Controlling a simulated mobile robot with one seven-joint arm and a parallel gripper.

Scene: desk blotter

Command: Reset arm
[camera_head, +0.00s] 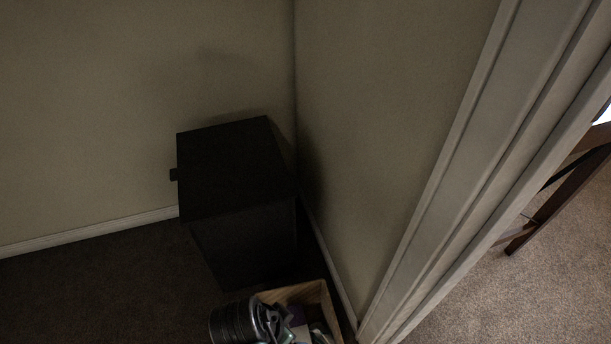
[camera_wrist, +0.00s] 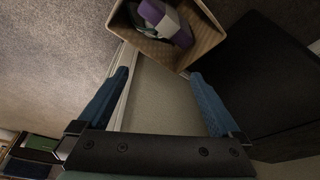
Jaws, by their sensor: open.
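My gripper (camera_wrist: 158,75) shows in the wrist view with its two blue fingers spread wide apart. It is open, and no object is held between the fingers. A pale surface shows behind the gap between them. An open tan box (camera_wrist: 207,35) is beyond the fingertips at the top, and a black cabinet (camera_wrist: 268,75) is beyond the right finger. I cannot tell how far the fingers are from these.
In the head view the black cabinet (camera_head: 240,170) stands in a wall corner. The tan box (camera_head: 318,292), holding several items, sits in front, with a dark ribbed object (camera_head: 232,323) at its left. A white door frame (camera_head: 450,190) is at the right. Dark carpet (camera_head: 90,290) lies clear at left.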

